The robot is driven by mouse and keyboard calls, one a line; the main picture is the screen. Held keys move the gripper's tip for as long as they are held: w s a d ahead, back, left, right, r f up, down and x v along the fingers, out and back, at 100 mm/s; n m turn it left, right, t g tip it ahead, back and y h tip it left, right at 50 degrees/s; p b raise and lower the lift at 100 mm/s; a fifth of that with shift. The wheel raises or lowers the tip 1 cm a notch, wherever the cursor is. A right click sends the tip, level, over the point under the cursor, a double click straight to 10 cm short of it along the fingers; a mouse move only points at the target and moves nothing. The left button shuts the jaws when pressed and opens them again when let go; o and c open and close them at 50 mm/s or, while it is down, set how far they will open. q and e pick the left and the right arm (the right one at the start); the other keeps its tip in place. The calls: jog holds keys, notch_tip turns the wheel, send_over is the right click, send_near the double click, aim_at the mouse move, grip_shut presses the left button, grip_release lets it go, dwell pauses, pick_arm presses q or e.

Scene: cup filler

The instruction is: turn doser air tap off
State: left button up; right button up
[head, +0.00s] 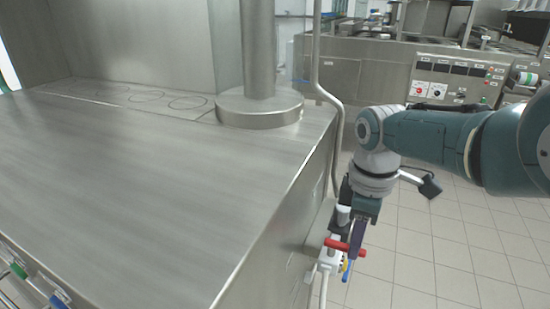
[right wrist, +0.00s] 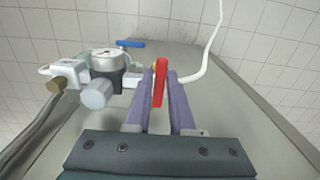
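A tap with a red handle (head: 338,244) is on the air fitting at the right side of the steel counter. In the right wrist view the red handle (right wrist: 160,80) stands between the two purple fingers of my right gripper (right wrist: 161,82). Narrow gaps show between the handle and the fingers, so the gripper looks open around it. In the head view my right gripper (head: 357,238) points down at the fitting. A blue handle (right wrist: 130,43) is beyond the fingers, near a round gauge (right wrist: 106,60). The valve body under the red handle is mostly hidden. My left gripper is not in view.
The steel counter (head: 130,170) fills the left, with a round column base (head: 259,107) at its back. A thin pipe (head: 316,60) runs down beside its edge. A white hose (right wrist: 212,45) runs beyond the gripper. Tiled floor on the right is open.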

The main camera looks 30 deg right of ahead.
jog(key=o, duration=0.4)
notch_tip(320, 180, up, 10)
jog(key=p, duration=0.7)
